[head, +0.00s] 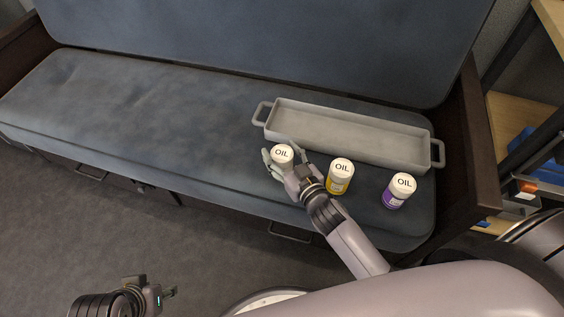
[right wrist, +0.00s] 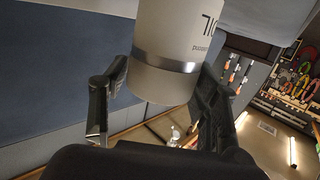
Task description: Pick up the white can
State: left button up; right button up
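The white can (head: 283,154), its lid marked OIL, is on the sofa seat in front of the grey tray. My right gripper (head: 286,158) is at this can, with its fingers on either side. In the right wrist view the white can (right wrist: 175,50) fills the space between the fingers (right wrist: 160,95). A narrow gap shows between the left finger and the can; the right finger is close against it or overlaps it, and contact is unclear. My left gripper (head: 167,294) is low at the left, over the floor and away from the cans, with its fingers apart.
A long grey tray (head: 270,124) with two handles lies empty behind the cans. A yellow can (head: 339,184) and a purple can (head: 392,199) stand to the right. The sofa seat (head: 130,110) to the left is clear. A dark armrest (head: 478,150) bounds the right.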

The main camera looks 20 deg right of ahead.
jog(key=c, duration=0.9)
jog(key=shift+c, duration=0.3)
jog(key=shift+r, duration=0.15)
